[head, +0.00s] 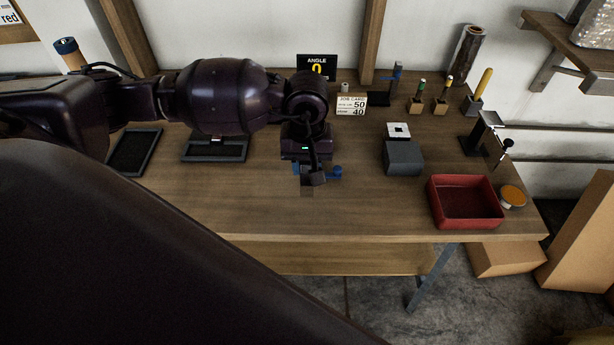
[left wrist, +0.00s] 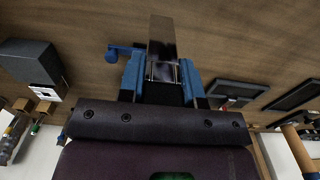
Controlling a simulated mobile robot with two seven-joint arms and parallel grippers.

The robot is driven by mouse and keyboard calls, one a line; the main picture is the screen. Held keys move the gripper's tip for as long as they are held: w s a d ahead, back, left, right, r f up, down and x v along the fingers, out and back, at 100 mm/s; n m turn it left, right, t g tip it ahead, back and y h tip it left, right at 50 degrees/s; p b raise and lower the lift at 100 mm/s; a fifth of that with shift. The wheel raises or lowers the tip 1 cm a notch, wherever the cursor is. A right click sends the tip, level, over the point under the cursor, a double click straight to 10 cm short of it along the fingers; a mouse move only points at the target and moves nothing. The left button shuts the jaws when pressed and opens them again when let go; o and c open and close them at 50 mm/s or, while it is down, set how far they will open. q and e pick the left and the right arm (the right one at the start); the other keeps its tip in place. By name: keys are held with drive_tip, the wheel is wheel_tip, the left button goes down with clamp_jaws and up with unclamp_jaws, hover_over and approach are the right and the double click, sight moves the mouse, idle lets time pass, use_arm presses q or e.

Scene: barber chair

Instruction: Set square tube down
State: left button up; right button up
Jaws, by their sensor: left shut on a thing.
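My left gripper (head: 312,178) points down over the middle of the workbench. It is shut on the square tube, a shiny brownish metal piece (left wrist: 162,38) that sticks out past the fingers in the left wrist view. In the head view a short end of the tube (head: 307,189) shows below the gripper. Blue parts with a round knob (head: 336,172) lie right beside the fingers; they also show in the left wrist view (left wrist: 120,50). The gripper hides most of them, and I cannot tell whether the tube touches the bench. My right gripper is not in view.
A grey block (head: 403,158) and a red tray (head: 465,205) stand to the right. Dark flat trays (head: 135,153) lie to the left. An angle display (head: 316,66), a job card (head: 351,104) and small tools stand behind. The bench front (head: 320,218) is clear.

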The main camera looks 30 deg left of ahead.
sight(307, 178)
use_arm(q)
drive_tip(key=shift+f, duration=2.3)
drive_tip(key=shift+f, duration=0.15)
drive_tip(key=o, duration=1)
drive_tip(key=shift+o, duration=0.2)
drive_tip(key=shift+r, duration=0.2)
wheel_tip(307, 178, up, 12)
